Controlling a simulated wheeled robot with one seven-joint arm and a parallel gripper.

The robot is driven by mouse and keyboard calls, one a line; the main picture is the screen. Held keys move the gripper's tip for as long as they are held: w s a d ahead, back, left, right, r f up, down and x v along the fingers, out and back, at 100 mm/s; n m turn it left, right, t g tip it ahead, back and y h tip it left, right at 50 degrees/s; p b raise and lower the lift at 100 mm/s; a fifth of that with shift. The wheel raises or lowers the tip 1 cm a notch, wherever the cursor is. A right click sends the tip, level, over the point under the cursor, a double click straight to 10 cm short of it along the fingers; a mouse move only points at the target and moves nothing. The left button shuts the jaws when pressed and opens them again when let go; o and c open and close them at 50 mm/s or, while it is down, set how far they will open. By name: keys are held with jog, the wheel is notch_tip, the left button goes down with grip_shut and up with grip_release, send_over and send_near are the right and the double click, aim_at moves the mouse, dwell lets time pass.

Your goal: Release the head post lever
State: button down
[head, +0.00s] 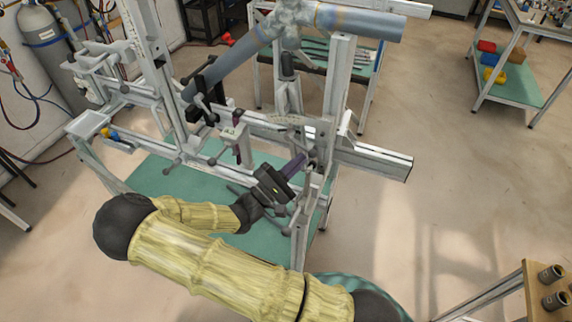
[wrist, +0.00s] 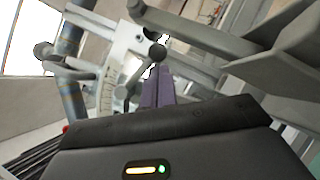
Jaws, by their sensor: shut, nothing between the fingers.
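The frame jig (head: 345,165) holds tubes and several small clamp levers with round knobs. My gripper (head: 302,160) has a black body and purple fingers, and is shut and empty. Its tips are close to the upright post at the jig's right side, by a small grey lever with a knob (head: 311,167). In the wrist view my gripper's fingers (wrist: 166,72) point up at a dark knob (wrist: 157,52) on a light metal bracket (wrist: 125,45). I cannot tell whether they touch it, or which of the levers is the head post lever.
Blue-grey tubes (head: 360,22) cross the jig's top. A grey rail (head: 375,163) juts out at right. Another lever with a knob (wrist: 43,50) shows at left in the wrist view. A cart (head: 522,80) stands at back right.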

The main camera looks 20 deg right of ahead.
jog(key=shift+d+r, duration=0.1)
jog(key=shift+r, duration=0.1)
jog(key=shift+s+d+r+p, duration=0.15)
jog(key=shift+s+r+p, duration=0.05)
jog(key=shift+p, duration=0.35)
jog(key=shift+f, duration=0.15)
jog(key=w+f+b+v, duration=0.1)
jog(key=b+v, duration=0.3)
jog(key=v, duration=0.8)
jog(key=shift+w+a+f, duration=0.35)
jog(key=shift+a+f, duration=0.1)
jog(key=shift+f, duration=0.1)
